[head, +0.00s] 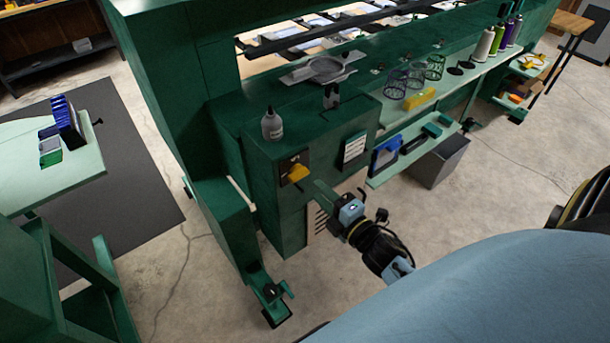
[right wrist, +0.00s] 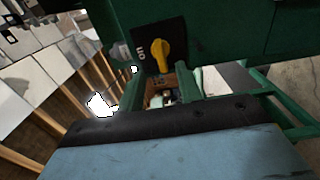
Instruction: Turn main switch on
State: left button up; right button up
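The main switch is a yellow knob (head: 297,173) on a dark plate on the green machine's end cabinet (head: 262,205). In the right wrist view the knob (right wrist: 158,55) stands roughly vertical in the picture, with upside-down "ON" lettering on the plate (right wrist: 141,58) beside it. My right gripper (head: 318,188) is in front of the cabinet, just right of and below the knob, apparently not touching it. In the right wrist view its two green fingers (right wrist: 161,88) stand apart with a gap between them and nothing held. My left gripper is not in view.
A grey bottle (head: 272,125) stands on the cabinet top. A white label plate (head: 354,150) is right of the switch. A shelf (head: 395,170) with blue and green items juts out farther right. A machine foot (head: 272,294) is below. The concrete floor in front is clear.

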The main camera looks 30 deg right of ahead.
aim_at(303, 177)
jog(key=w, duration=0.7)
jog(key=shift+a, duration=0.25)
jog(key=shift+c, duration=0.3)
jog(key=c, duration=0.5)
jog(key=shift+c, duration=0.3)
